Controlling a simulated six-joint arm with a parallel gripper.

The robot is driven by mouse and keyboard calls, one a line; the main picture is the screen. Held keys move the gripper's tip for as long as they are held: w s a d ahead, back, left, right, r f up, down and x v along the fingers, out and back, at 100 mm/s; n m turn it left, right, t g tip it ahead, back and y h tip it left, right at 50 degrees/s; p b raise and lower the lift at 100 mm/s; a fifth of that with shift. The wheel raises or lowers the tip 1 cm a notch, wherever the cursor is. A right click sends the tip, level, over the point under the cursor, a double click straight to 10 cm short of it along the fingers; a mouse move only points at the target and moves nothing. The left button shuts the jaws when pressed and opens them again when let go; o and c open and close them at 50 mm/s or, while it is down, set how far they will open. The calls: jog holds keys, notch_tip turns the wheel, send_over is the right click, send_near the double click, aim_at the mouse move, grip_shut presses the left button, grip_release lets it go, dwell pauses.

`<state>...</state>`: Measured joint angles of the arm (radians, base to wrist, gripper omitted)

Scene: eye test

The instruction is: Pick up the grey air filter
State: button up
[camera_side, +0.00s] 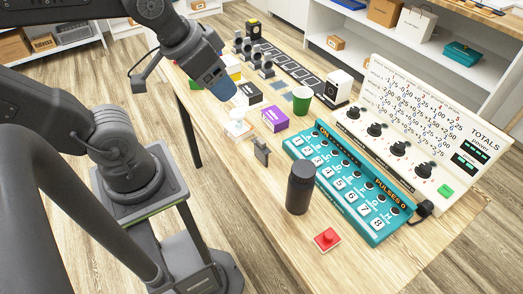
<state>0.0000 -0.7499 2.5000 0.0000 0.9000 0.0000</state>
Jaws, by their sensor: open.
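My gripper (222,88) is at the end of the arm, above the far left part of the table. Its fingers are small and hard to make out, and I see nothing clearly held in it. No object is plainly recognisable as the grey air filter. A small dark grey part (261,153) stands on the table in front of the purple box, to the right of and nearer than my gripper. A dark grey, nearly black cylinder (299,190) stands upright nearer the camera. My gripper appears apart from both.
A teal switch panel (345,190) and a white totals board (425,120) fill the right side. A purple box (274,119), a green cup (302,99) and a white item (237,127) stand close together. A red button (326,239) lies near the front edge.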

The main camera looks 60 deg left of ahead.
jog(key=shift+c, duration=0.8)
jog(key=n+g, duration=0.6)
jog(key=n, duration=1.3)
send_over(261, 140)
notch_tip(261, 140, down, 16)
jog(key=f, duration=0.8)
jog(key=shift+a+f, duration=0.1)
jog(key=shift+a, duration=0.15)
jog(key=shift+d+f, duration=0.2)
jog(key=shift+f, duration=2.55)
jog(key=shift+c, duration=0.4)
